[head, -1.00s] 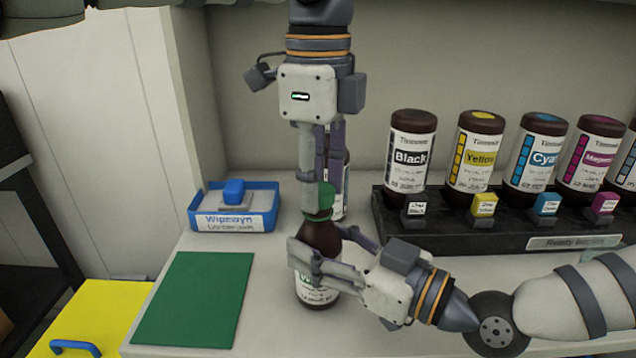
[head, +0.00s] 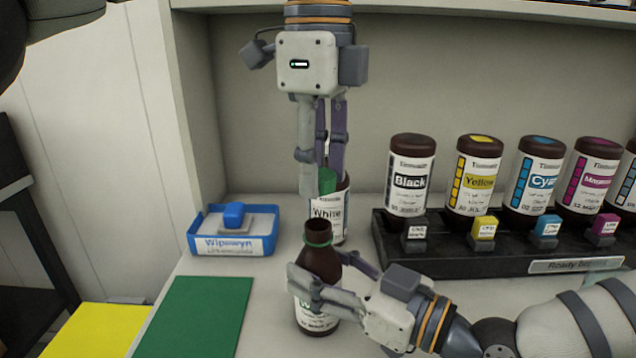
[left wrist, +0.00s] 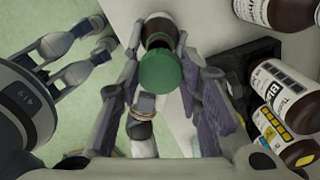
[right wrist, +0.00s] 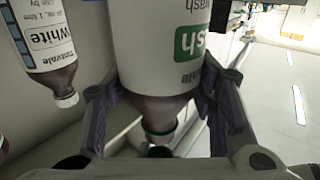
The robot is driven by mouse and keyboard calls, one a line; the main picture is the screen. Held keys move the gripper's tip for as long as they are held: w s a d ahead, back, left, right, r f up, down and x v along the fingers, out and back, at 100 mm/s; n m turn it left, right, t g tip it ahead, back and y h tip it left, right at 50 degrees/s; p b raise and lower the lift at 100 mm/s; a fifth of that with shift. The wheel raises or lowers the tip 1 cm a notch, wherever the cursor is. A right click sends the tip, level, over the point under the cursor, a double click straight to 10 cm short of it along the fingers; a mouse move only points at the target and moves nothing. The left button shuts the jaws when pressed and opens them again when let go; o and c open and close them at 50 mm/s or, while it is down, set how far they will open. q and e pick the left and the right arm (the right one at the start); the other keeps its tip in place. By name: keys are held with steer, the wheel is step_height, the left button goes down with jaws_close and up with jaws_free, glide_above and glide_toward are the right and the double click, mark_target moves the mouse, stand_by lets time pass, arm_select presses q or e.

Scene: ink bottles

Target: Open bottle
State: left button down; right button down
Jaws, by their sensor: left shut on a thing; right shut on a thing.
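A brown bottle (head: 320,262) with a white label stands upright at the front of the bench, its mouth open and a green ring around its neck. My right gripper (head: 322,284) is shut around its body. The right wrist view shows the bottle (right wrist: 155,45) between the fingers, with part of the word "wash" and a green patch on its label. My left gripper (head: 322,178) is shut on a green cap (head: 327,182), held above the bottle and apart from its mouth. The cap (left wrist: 160,72) also shows between the fingers in the left wrist view.
A bottle labelled White (head: 330,228) stands just behind the open bottle. Black (head: 407,200), Yellow, Cyan and Magenta bottles stand in a dark rack (head: 450,250) at right. A blue tray (head: 232,246) and a green mat (head: 195,315) lie at left.

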steer(key=c, duration=0.6)
jaws_free()
steer(key=v, duration=1.2)
